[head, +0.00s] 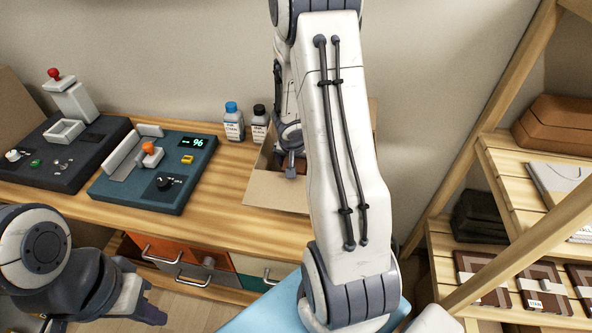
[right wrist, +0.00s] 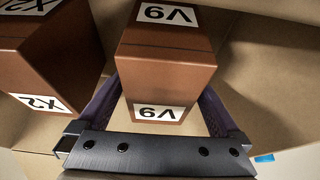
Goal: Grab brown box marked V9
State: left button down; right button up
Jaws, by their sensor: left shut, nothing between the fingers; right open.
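A brown box marked V9 (right wrist: 165,62) shows in the right wrist view, with white labels on its top and near face. My right gripper (right wrist: 160,88) is open, with one finger on each side of this box; I cannot tell whether they touch it. A second brown box marked X2 (right wrist: 42,58) stands to the left of it. In the head view my right gripper (head: 290,168) reaches into an open cardboard carton (head: 262,190), and my arm hides much of it. My left gripper (head: 148,306) is shut and empty at the lower left, in front of the drawers.
The carton stands on a wooden counter (head: 230,205). Two bottles, blue-capped (head: 233,122) and black-capped (head: 259,124), stand left of it. Two machines, dark grey (head: 60,150) and teal (head: 150,170), occupy the counter's left. A wooden shelf (head: 515,165) with boxes is at right.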

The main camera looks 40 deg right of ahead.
jog(key=shift+f+b, duration=0.25)
jog(key=shift+b, duration=0.15)
dwell(0.4)
grip_shut()
